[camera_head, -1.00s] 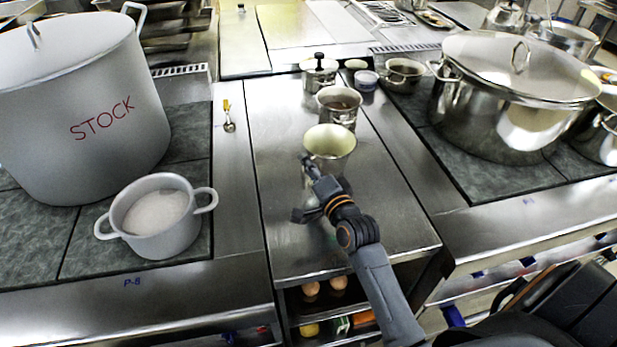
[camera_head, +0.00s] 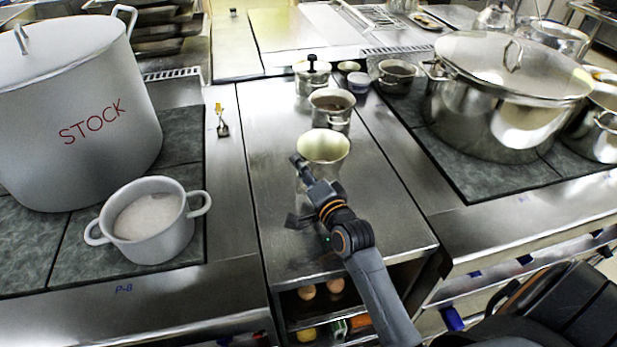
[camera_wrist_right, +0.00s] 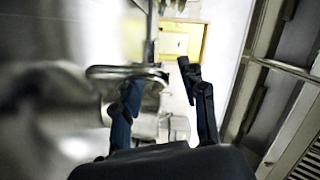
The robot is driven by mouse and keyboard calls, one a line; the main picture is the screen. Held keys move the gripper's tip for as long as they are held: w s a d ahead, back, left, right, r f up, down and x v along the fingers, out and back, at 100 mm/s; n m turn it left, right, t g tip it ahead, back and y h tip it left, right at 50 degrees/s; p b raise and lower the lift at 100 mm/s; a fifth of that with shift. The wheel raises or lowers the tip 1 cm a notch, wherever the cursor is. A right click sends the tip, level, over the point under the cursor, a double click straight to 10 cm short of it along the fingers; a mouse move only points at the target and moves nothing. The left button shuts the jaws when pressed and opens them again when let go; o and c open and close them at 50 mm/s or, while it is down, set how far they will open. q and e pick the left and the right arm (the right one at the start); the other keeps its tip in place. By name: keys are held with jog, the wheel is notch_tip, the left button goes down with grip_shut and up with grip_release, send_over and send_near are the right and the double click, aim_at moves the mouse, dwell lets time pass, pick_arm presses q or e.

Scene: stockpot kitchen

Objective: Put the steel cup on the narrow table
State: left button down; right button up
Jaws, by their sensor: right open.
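The steel cup (camera_head: 323,147), wide-mouthed and pale inside, appears upright on the narrow table (camera_head: 385,215), the steel counter in the middle of the head view. Its lower part is partly hidden by my right gripper (camera_head: 298,190). That gripper is open, with its fingers spread on the near side of the cup; no hold on the cup shows. In the right wrist view the two fingers (camera_wrist_right: 166,105) stand apart with nothing clearly between them. A blurred metal shape fills the left of that view; I cannot tell what it is. My left gripper is not in view.
Behind the cup stand a small steel pot (camera_head: 331,108) and a lidded pot (camera_head: 311,77). A white pot (camera_head: 152,240) and the large STOCK pot (camera_head: 75,110) are left; a large steel pot (camera_head: 490,110) is right. The narrow table's front right is clear.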

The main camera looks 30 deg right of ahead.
jog(key=s, duration=0.5)
jog(key=s+b, duration=0.1)
jog(key=s, duration=0.4)
jog(key=shift+s+a+r, duration=0.15)
jog(key=shift+s+r, duration=0.05)
jog(key=shift+s, duration=0.1)
jog(key=shift+s+r+b, duration=0.15)
jog(key=shift+s+b, duration=0.15)
jog(key=shift+s, duration=0.4)
